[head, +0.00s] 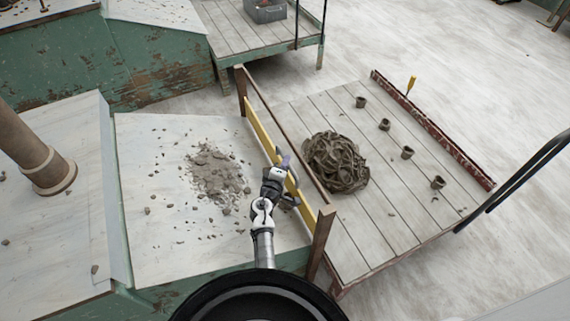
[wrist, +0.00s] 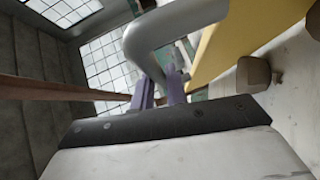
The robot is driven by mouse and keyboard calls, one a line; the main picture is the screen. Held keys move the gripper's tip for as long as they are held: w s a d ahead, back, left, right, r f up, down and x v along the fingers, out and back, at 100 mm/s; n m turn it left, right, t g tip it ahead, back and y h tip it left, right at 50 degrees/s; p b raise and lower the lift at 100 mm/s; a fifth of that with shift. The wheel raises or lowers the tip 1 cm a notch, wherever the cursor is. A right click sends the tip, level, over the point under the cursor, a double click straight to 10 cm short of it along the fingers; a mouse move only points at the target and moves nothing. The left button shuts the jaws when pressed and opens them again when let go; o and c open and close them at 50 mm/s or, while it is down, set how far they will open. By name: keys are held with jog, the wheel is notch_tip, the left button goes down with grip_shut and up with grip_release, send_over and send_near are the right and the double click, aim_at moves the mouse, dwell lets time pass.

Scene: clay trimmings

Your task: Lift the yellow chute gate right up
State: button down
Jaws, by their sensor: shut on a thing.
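The yellow chute gate (head: 262,135) is a long flat board in a brown wooden frame (head: 283,135), at the edge between a green-sided bench and a slatted deck. It stands below the frame's top rail; I cannot tell the gap under it. It also shows as a yellow panel in the wrist view (wrist: 240,35). My gripper (head: 281,163) is at the middle of the gate, its purple fingers (wrist: 160,92) shut on a grey bent handle (wrist: 160,35). The grip itself is partly hidden behind the bar.
Clay crumbs (head: 216,175) lie on the pale bench top (head: 145,235) left of the gate. A heap of clay trimmings (head: 336,162) lies on the slatted deck (head: 375,225) to the right, with several small brown pots beyond. A reddish rail (head: 430,125) edges the deck's far side.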

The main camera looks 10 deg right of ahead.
notch_tip(320, 180, up, 4)
jog(key=shift+p, duration=0.75)
jog(key=c, duration=1.4)
grip_release()
jog(key=shift+w+f, duration=0.1)
jog(key=shift+a, duration=0.1)
